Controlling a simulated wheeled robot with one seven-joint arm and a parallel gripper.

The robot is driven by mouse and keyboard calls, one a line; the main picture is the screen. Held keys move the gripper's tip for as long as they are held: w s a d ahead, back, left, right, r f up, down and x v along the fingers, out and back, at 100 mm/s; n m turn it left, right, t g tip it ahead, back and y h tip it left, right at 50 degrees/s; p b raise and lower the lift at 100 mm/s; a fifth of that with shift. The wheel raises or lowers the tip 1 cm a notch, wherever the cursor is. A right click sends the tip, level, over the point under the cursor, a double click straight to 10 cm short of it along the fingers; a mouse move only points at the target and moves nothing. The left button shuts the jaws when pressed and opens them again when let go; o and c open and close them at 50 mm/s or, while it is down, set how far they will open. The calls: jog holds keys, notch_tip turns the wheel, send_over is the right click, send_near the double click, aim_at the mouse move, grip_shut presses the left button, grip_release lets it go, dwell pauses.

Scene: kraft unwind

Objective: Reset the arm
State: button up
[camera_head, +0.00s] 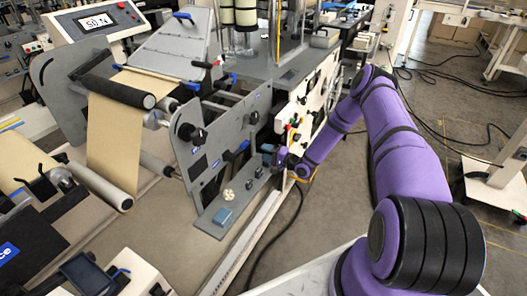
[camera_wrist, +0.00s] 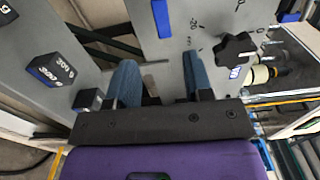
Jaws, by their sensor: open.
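My purple arm reaches from the lower right of the head view toward the machine's grey side panel (camera_head: 203,150). My gripper (camera_head: 281,157) is at its far end, small and dark, close to the machine's lower front. In the wrist view my gripper (camera_wrist: 160,82) shows two blue-grey fingers spread apart. Nothing is between them except a view of the grey plate (camera_wrist: 158,45) and a gap behind. Whether the fingertips touch the machine cannot be told.
A black knob (camera_wrist: 236,48) is right of the fingers; a black block (camera_wrist: 52,70) is left. Brown paper (camera_head: 114,135) runs over rollers at left. Cables (camera_head: 440,78) cross the floor at right.

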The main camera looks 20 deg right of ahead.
jog(key=w+d+r+n+g+h, duration=0.1)
jog(key=w+r+n+g+h, duration=0.15)
jog(key=r, duration=0.75)
jog(key=w+r+n+g+h, duration=0.1)
jog(key=w+r+n+h, duration=0.15)
jog(key=r, duration=0.75)
jog(key=s+r+n+g+h, duration=0.1)
jog(key=s+r+n+h, duration=0.3)
jog(key=r, duration=0.6)
jog(key=s+r+m+g+h, duration=0.1)
jog(key=s+r+h, duration=0.1)
jog(key=s+r, duration=0.6)
jog(key=s+a+r+g+h, duration=0.2)
jog(key=s+a+r, duration=0.1)
jog(key=s+r, duration=1.15)
jog(key=s+a+n+g+y, duration=0.1)
jog(key=s+a, duration=0.1)
jog(key=s, duration=1)
jog(key=s+a+n+g+y, duration=0.1)
jog(key=s+a+n, duration=0.1)
jog(key=s, duration=0.9)
jog(key=shift+s+a+r, duration=0.35)
jog(key=shift+a+r, duration=0.1)
jog(key=shift+a, duration=0.05)
